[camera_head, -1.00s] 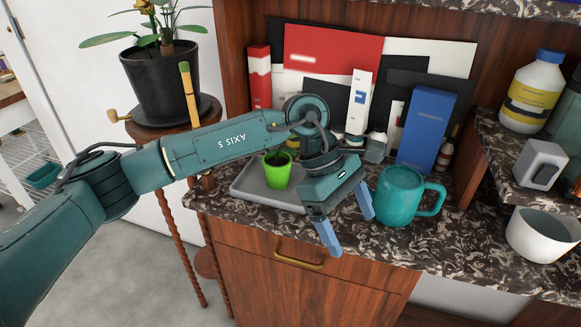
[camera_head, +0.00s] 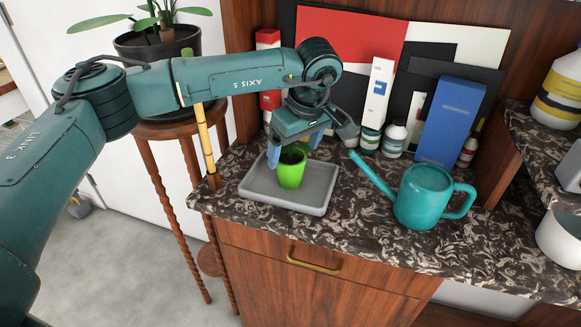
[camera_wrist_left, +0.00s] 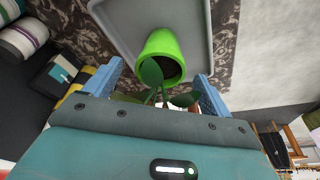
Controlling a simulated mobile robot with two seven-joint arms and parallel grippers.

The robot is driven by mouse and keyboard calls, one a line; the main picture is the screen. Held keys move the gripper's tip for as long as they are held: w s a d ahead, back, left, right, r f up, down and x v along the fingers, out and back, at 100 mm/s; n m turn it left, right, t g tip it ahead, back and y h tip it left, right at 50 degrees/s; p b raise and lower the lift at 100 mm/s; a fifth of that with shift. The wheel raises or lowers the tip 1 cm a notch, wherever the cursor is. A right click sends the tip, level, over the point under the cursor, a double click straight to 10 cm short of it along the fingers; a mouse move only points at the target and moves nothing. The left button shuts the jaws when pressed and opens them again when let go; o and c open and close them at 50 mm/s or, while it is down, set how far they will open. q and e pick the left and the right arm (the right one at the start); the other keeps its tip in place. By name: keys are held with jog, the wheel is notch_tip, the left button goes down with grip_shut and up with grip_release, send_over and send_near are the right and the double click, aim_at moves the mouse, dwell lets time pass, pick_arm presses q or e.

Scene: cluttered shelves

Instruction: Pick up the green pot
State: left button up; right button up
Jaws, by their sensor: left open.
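The green pot (camera_head: 291,171) stands upright on a grey tray (camera_head: 317,199) on the marble-patterned counter. In the left wrist view the pot (camera_wrist_left: 160,44) holds dark soil and a small leafy plant (camera_wrist_left: 156,80). My left gripper (camera_head: 295,149) is open at the pot, one blue finger to its left and the other behind its upper right. In the left wrist view the fingers (camera_wrist_left: 162,80) lie on either side of the plant, with the pot's rim just beyond the tips. Nothing is held. My right gripper is out of view.
A teal watering can (camera_head: 423,197) stands right of the tray, its spout pointing toward it. Several bottles and a blue box (camera_head: 449,121) line the back. A potted plant (camera_head: 155,42) stands on a wooden stand at left.

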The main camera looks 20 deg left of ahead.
aim_at(290, 157)
pick_arm(q)
jog(key=x, duration=0.5)
jog(key=shift+w+a+f+p, duration=0.1)
jog(key=shift+a+f+p, duration=0.2)
jog(key=shift+p, duration=0.05)
jog(key=shift+r, duration=0.1)
jog(key=c, duration=1.1)
